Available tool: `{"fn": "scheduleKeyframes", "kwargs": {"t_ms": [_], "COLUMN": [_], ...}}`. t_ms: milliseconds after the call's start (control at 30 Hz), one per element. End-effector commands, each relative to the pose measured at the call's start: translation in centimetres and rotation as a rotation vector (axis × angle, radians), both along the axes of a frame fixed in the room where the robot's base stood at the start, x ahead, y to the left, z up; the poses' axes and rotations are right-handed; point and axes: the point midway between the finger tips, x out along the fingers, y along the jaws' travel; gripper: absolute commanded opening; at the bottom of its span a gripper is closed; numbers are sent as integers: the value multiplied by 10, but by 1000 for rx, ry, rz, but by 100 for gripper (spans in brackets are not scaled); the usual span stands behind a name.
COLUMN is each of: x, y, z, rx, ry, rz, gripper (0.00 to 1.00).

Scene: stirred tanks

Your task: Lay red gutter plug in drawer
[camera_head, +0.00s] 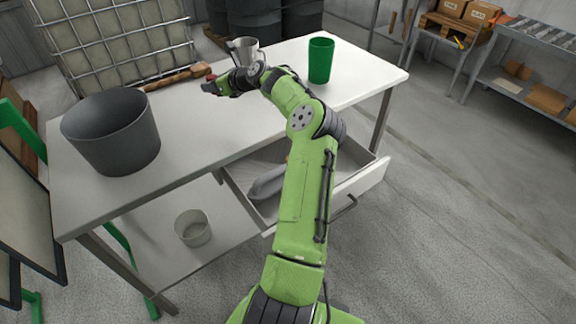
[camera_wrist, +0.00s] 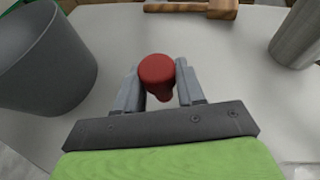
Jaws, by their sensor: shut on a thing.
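The red gutter plug (camera_wrist: 157,76) sits between the two fingers of my gripper (camera_wrist: 158,94) in the wrist view, and the fingers are shut on it. In the head view a small bit of the red plug (camera_head: 211,77) shows at my gripper (camera_head: 210,87), over the far part of the white table (camera_head: 200,125). I cannot tell how high it is above the tabletop. The drawer (camera_head: 358,184) under the table is pulled open. A grey object (camera_head: 268,184) lies inside it, and my arm hides part of the drawer.
A dark grey bucket (camera_head: 112,135) stands on the table at left. A pale pot (camera_head: 192,228) stands on the lower shelf. The tabletop's middle is clear.

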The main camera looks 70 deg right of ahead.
Motion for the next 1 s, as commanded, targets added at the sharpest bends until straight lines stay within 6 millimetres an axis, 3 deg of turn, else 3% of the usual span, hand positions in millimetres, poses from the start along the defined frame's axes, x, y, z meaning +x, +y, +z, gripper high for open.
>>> {"fn": "scheduleKeyframes", "kwargs": {"t_ms": [167, 267, 467, 700, 833, 1000], "x": [-6, -11, -25, -43, -51, -58], "y": [38, 73, 182, 326, 384, 437], "z": [-7, -14, -36, -64, -76, -87], "rx": [1, 1, 3, 3, 2, 1], "ry": [1, 2, 1, 0, -1, 0], "rz": [86, 165, 412, 741, 876, 999], "gripper": [10, 10, 10, 10, 10, 10]}}
